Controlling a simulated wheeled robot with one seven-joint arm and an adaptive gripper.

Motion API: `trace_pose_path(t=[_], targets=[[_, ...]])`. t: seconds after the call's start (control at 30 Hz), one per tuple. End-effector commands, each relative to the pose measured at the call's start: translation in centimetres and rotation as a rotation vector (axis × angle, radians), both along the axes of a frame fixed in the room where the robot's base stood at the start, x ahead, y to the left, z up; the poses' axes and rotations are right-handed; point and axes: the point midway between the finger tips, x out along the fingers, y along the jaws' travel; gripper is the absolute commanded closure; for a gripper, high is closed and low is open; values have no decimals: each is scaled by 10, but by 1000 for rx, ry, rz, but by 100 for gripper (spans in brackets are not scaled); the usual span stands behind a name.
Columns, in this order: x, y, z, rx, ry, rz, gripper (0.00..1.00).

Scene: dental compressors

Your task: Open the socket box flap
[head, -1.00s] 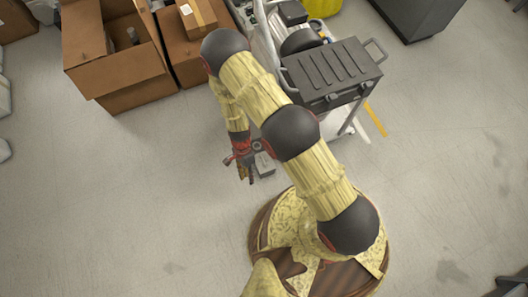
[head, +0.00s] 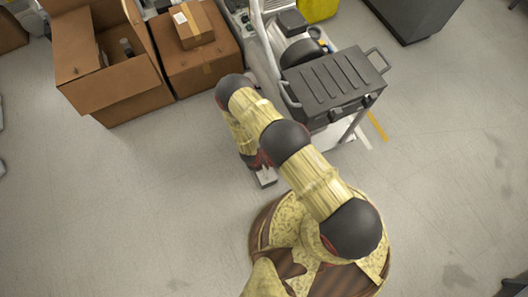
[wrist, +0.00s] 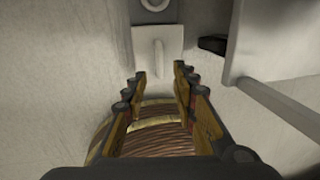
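A small light-grey box (head: 265,178), which looks like the socket box, shows in the head view just beyond my base, partly covered by my arm. In the wrist view a pale plate (wrist: 143,45) with a narrow upright tab (wrist: 159,60) lies just beyond my fingertips; it appears to be the box's flap side, but I cannot tell the flap's edges. My gripper (wrist: 159,74) is open, its two fingers apart and nothing between the tips. The tab is roughly in line with the gap. I cannot tell if anything touches.
A cart with a dark ribbed case (head: 335,82) stands right of the arm. A shelf edge and bar (wrist: 275,105) lie close on the right in the wrist view. Cardboard boxes (head: 120,95) stand at the back left.

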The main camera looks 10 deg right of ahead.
Motion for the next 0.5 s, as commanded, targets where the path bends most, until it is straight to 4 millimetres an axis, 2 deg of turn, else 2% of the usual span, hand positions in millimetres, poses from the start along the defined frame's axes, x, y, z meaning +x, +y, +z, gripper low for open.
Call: trace_pose_path(t=[0.5], targets=[[2, -13, -68, 0, 2, -5, 72]])
